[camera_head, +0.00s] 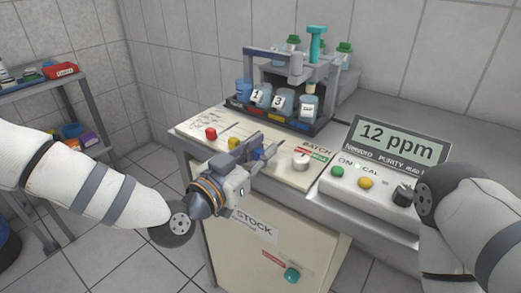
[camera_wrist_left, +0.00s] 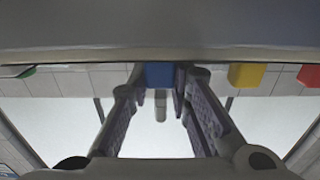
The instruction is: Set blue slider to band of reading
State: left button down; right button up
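The blue slider (camera_head: 259,154) is on the cream panel, largely hidden by my left gripper in the head view. In the left wrist view the blue slider (camera_wrist_left: 159,75) sits between the two fingertips, which flank it closely on both sides. My left gripper (camera_head: 257,149) appears shut on it; any thin gap is hard to make out. A yellow slider (camera_head: 234,143) and a red slider (camera_head: 210,133) are left of it. The display (camera_head: 399,142) reads 12 ppm. My right gripper is out of view. The bands' small print is unreadable.
A white knob (camera_head: 301,161) stands right of the gripper near the BATCH label. Behind it is a rack (camera_head: 283,119) with numbered containers. The meter has a green button (camera_head: 338,171), a yellow button (camera_head: 366,182) and a dark knob (camera_head: 402,195). A shelf (camera_head: 85,85) stands left.

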pick_arm(q)
jog(key=shift+x, duration=1.2)
jog(key=c, duration=1.4)
grip_release()
jog(key=shift+c, duration=0.2)
jog(key=shift+a, duration=0.1)
jog(key=v, duration=1.2)
